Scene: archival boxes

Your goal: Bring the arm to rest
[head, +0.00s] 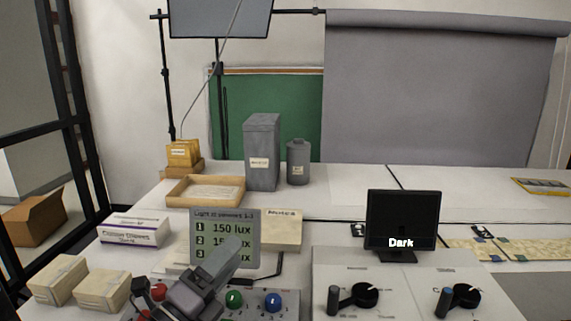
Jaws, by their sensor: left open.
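My left gripper (196,284) is at the bottom of the head view, left of centre. It is open, and I see nothing held in it. One pale grey finger points up and to the right, in front of the lower part of the grey light sign (246,228). The gripper hides part of the sign's text and part of the button panel (256,306) below it. I cannot tell from this view whether it touches either. My right gripper is not in view.
Beige boxes (102,288) and a white-purple box (135,230) stand to the left. A black monitor (403,220) reading "Dark" stands right, behind two dial panels (352,298). A tray (206,190), tall grey box (262,150) and canister (298,163) stand behind. The back right table is mostly clear.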

